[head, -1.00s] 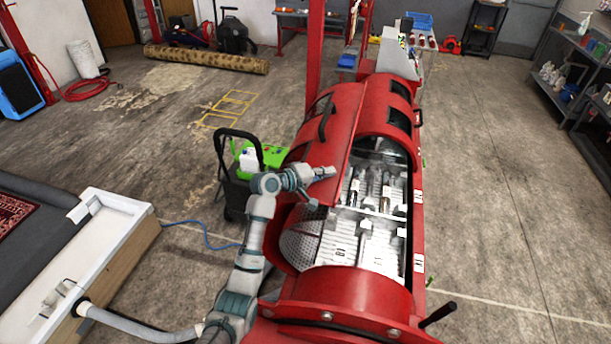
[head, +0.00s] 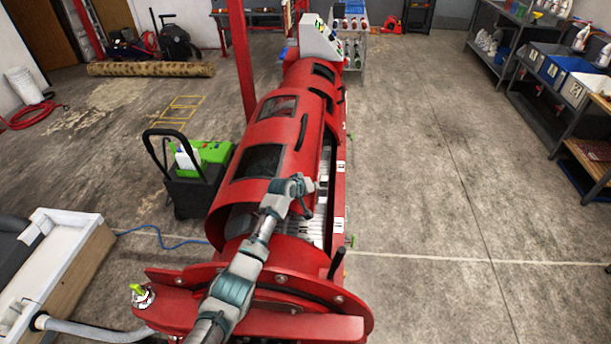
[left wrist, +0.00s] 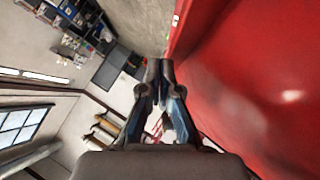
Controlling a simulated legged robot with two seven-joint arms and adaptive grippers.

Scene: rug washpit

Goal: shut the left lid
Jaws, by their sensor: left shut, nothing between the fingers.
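The left lid (head: 277,133) is a curved red cover with two dark windows and a black bar handle (head: 301,132), on the near part of the red drum machine. It lies over much of the drum, and an open strip along its right side shows the pale ribbed inside (head: 316,228). My right gripper is out of view.
A black cart with a green top (head: 200,152) stands left of the drum. A red post (head: 242,62) rises behind it. A white-rimmed basin (head: 75,250) is at the lower left. Shelves (head: 570,90) line the right, with clear floor between them and the drum.

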